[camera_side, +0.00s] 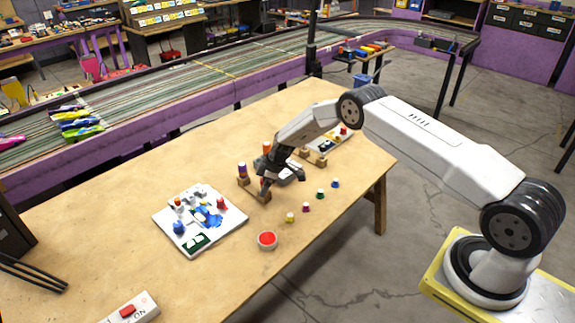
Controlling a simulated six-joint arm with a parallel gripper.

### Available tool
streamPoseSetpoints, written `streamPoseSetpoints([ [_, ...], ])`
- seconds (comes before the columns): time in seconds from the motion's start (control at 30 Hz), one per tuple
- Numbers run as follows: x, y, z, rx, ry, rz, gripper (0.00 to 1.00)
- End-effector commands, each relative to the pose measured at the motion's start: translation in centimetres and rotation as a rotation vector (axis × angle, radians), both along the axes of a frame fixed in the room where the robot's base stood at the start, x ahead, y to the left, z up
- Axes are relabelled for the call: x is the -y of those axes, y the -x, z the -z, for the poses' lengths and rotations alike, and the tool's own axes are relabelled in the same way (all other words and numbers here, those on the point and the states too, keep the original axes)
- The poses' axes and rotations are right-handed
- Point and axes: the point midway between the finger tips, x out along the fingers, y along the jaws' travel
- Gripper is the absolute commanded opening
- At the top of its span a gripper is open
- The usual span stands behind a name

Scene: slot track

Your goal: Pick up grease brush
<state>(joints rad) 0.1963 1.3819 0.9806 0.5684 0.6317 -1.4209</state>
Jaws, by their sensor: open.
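My gripper (280,184) is open and points down, low over the middle of the wooden table. It is right at a small wooden block stand (259,196). I cannot make out a grease brush for certain; the gripper and wrist hide part of this spot. A purple and orange upright item (242,169) stands on the left end of the stand, left of the gripper. An orange-topped piece (266,147) shows just behind the wrist. I see nothing clearly held between the fingers.
A white tray (163,219) with blue, red and white parts lies left of the gripper. A red round dish (267,240) and several small coloured pots (306,207) stand in front. A white ON switch box (130,310) is at the near edge.

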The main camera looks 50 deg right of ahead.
Motion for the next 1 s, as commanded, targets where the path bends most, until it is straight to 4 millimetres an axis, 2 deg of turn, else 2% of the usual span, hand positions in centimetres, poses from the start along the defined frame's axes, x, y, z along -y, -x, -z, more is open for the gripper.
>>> streamPoseSetpoints([
  [0.17,0.0,0.0,0.0,0.000,0.000,0.000,0.75],
  [0.27,0.0,0.0,0.0,0.000,0.000,0.000,0.47],
  [0.4,0.0,0.0,0.0,0.000,0.000,0.000,0.02],
  [0.43,0.0,0.0,0.0,0.000,0.000,0.000,0.00],
  [0.77,0.0,0.0,-0.1,0.000,0.000,0.000,0.00],
  [1.0,0.0,0.0,-1.2,0.001,0.000,0.000,0.00],
])
